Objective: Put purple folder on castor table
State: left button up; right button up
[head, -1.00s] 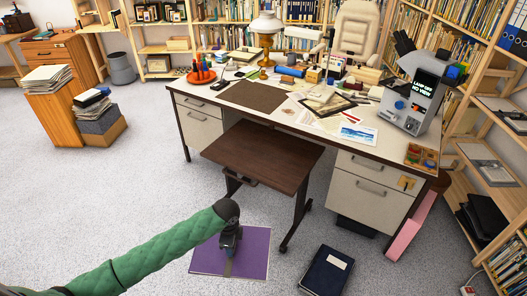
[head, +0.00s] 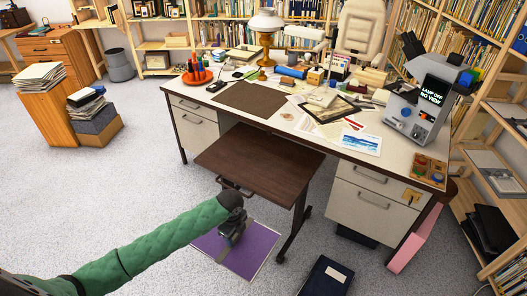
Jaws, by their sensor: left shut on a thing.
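The purple folder (head: 256,250) shows below my left gripper (head: 228,240), in front of the castor table, with its face turned up. The gripper is shut on the folder; the fingertips and the gripped edge are partly hidden by the hand. I cannot tell how far the folder is above the floor. The castor table (head: 262,165) has a dark brown, bare top and stands in front of the desk, just beyond the gripper. My right gripper is not in view.
The cluttered desk (head: 352,165) stands behind the castor table. A dark blue binder (head: 325,277) lies on the floor at the lower right. A pink item (head: 413,240) leans at the desk's right end. Shelves line the right side.

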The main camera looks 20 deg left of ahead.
aim_at(265, 159)
jog(key=i, duration=1.1)
